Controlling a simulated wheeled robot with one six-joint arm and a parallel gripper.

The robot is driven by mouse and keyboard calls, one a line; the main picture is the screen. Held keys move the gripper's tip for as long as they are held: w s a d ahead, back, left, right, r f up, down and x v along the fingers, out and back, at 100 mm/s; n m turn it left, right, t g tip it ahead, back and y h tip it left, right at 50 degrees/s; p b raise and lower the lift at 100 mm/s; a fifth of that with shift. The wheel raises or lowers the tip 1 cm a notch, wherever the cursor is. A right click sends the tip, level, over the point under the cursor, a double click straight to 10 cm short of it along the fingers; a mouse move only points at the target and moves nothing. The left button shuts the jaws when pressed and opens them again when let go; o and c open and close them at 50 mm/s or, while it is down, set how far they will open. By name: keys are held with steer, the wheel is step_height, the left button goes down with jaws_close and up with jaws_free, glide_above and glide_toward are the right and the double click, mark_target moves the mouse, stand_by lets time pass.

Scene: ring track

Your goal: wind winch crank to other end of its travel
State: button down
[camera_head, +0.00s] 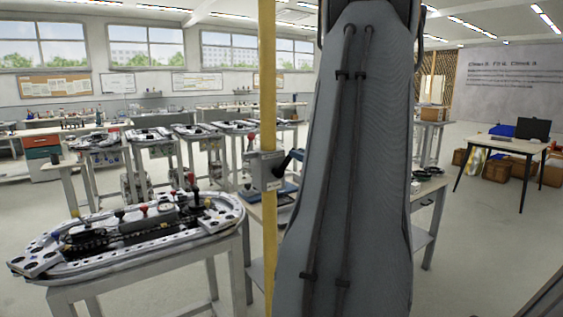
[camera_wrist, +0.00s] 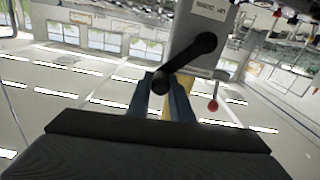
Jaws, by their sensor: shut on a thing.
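The winch is a grey box with a small label (camera_head: 265,170) on a yellow post (camera_head: 268,80); the box also fills the top middle of the wrist view (camera_wrist: 192,28). Its black crank (camera_wrist: 186,60) runs from a round hub at the upper right down-left to a round handle end. My gripper (camera_wrist: 168,95) has its blue fingers shut on the crank handle, one on each side. The fingers hide part of the handle. In the head view my grey arm stands in front, right of the post, and hides most of the gripper and crank.
A table with an oval track board (camera_head: 130,235) stands at the left, close to the post. More tables with boards stand behind. A desk with a laptop (camera_head: 507,140) and boxes are at the right. A red-knobbed lever (camera_wrist: 212,103) shows beside the winch. Open floor lies at the right.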

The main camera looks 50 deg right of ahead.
steer(key=w+a+r+n+b, duration=0.1)
steer(key=w+a+n+b, duration=0.1)
steer(key=a+n+b, duration=0.4)
steer(key=shift+w+a+r+n, duration=0.15)
steer(key=shift+a+r+n, duration=0.35)
steer(key=shift+n, duration=0.8)
steer(key=shift+a+f, duration=0.15)
steer(key=c, duration=1.6)
jaws_free()
